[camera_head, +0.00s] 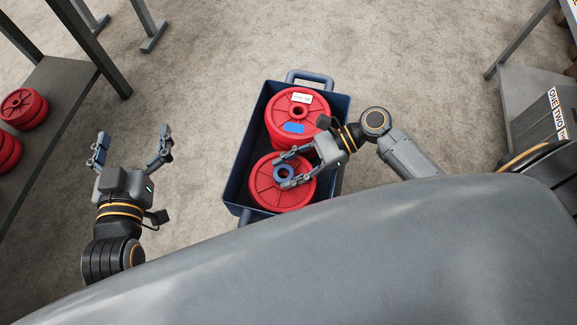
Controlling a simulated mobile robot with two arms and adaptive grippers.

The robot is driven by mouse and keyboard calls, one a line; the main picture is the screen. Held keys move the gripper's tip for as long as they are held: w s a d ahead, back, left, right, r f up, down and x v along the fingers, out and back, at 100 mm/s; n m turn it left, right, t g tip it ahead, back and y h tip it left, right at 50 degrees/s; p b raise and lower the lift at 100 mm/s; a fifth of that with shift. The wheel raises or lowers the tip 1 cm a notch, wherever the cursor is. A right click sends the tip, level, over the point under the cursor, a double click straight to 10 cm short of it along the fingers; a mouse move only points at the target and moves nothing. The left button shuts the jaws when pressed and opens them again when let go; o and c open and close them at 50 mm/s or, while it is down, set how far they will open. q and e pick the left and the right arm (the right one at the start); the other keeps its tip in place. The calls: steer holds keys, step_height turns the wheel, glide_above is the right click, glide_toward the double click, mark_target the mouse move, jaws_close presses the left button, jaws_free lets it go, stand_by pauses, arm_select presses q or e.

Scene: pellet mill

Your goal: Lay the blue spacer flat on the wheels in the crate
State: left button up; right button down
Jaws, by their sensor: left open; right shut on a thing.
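The dark blue crate (233,172) stands on the floor in front of me. Inside it are two red wheels side by side, a far one (275,116) and a near one (268,194). I cannot tell whether the spacer touches the wheel. My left gripper (131,149) is open and empty, left of the crate above the floor.
The far wheel bears a white label (302,98) and a bright blue patch (293,128). A crate handle (310,76) rises at the far end. A shelf (57,90) with more red wheels (22,108) stands at left. Grey bins (535,108) stand at right. Floor beyond the crate is clear.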

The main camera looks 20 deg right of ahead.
steer(key=c, duration=1)
jaws_free()
steer(key=o, duration=0.4)
steer(key=o, duration=0.6)
